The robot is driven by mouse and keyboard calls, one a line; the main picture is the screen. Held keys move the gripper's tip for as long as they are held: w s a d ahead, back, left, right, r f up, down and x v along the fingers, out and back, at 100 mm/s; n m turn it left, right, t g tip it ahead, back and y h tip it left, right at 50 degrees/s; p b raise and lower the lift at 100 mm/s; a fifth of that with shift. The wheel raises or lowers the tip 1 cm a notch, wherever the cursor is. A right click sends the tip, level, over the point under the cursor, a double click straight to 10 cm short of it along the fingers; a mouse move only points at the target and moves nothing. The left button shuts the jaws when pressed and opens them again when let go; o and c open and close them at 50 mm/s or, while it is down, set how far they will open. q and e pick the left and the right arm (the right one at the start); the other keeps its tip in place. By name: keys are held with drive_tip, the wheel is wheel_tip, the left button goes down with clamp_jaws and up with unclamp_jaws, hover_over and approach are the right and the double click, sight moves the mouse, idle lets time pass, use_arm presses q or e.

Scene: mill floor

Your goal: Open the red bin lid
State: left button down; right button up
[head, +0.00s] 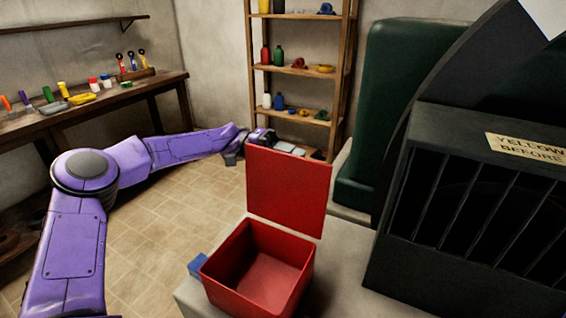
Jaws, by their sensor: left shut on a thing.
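The red bin (258,270) stands on a pale grey surface at the lower middle of the head view. Its inside is visible and looks empty. The red lid (288,190) stands upright at the bin's far side, so the bin is open. My left arm reaches in from the left, and my left gripper (262,139) is at the lid's upper left edge, shut on it. The fingertips are partly hidden behind the lid. My right gripper is not in view.
A dark barred machine (475,200) with a partly readable sign stands close on the right. A green padded-looking block (388,110) is behind. A blue object (197,265) sits left of the bin. Wooden shelves (300,70) and a workbench (85,112) hold small items.

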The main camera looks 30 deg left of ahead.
sight(255, 149)
use_arm(q)
drive_tip(key=shift+s+f, duration=0.15)
drive_tip(key=shift+f, duration=0.1)
drive_tip(key=c, duration=1.2)
unclamp_jaws()
drive_tip(key=shift+o, duration=0.4)
drive_tip(key=a, duration=0.5)
drive_tip(key=a+b, duration=0.1)
drive_tip(key=a, duration=0.4)
drive_tip(key=shift+w+a, duration=0.2)
drive_tip(key=shift+a, duration=0.05)
